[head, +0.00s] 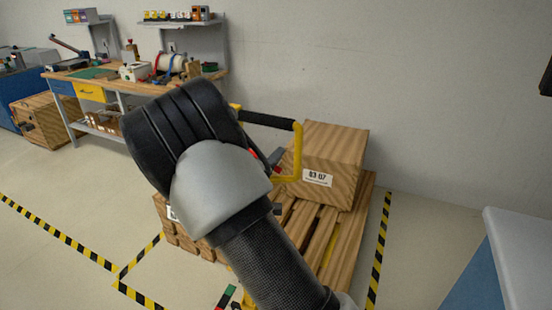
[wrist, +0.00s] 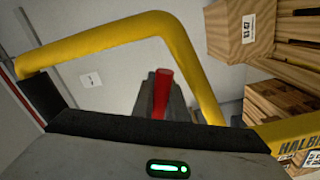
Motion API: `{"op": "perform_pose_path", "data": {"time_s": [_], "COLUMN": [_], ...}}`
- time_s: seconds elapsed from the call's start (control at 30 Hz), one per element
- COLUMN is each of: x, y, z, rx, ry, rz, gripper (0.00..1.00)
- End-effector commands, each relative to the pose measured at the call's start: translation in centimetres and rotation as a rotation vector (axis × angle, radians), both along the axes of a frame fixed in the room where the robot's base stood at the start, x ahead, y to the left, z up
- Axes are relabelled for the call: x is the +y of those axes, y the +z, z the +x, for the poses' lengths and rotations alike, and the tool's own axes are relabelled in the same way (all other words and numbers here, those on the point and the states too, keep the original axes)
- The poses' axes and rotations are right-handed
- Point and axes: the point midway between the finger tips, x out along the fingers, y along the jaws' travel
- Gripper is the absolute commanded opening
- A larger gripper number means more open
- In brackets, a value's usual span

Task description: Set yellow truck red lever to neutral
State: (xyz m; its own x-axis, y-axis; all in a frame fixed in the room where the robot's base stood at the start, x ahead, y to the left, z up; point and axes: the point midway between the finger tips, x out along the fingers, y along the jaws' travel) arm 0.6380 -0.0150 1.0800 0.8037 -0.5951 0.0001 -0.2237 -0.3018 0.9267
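The yellow truck's handle loop (head: 298,150) with a black grip (head: 267,119) rises behind my arm in the head view. In the wrist view the yellow loop (wrist: 185,62) arches across the picture. The red lever (wrist: 161,90) stands inside it at the middle, with narrow dark grey parts close on both sides. My gripper (head: 276,158) is mostly hidden by my arm in the head view, close to the handle. I cannot tell whether it is open or shut, or whether it touches the lever. A yellow truck part with black lettering (wrist: 290,136) shows at right.
A wooden box (head: 327,150) sits on a wooden pallet (head: 326,238) beyond the handle. A workbench (head: 140,84) with tools stands at the back left. A blue and white unit (head: 500,250) is at the right. Striped tape marks open floor at left.

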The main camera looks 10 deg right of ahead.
Motion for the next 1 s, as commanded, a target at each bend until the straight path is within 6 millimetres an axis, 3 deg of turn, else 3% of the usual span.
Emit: {"op": "perform_pose_path", "data": {"time_s": [0.27,0.6,0.97,1.0], "x": [-0.1,-0.5,-0.5,-0.5], "y": [0.4,3.0,3.2,3.2], "z": [-0.1,-0.4,-0.4,-0.4], "rx": [0.023,0.207,0.230,0.230], "ry": [-0.001,-0.001,0.000,0.000], "rz": [-0.030,-0.279,-0.311,-0.311], "gripper": [0.00,0.00,0.00,0.16]}}
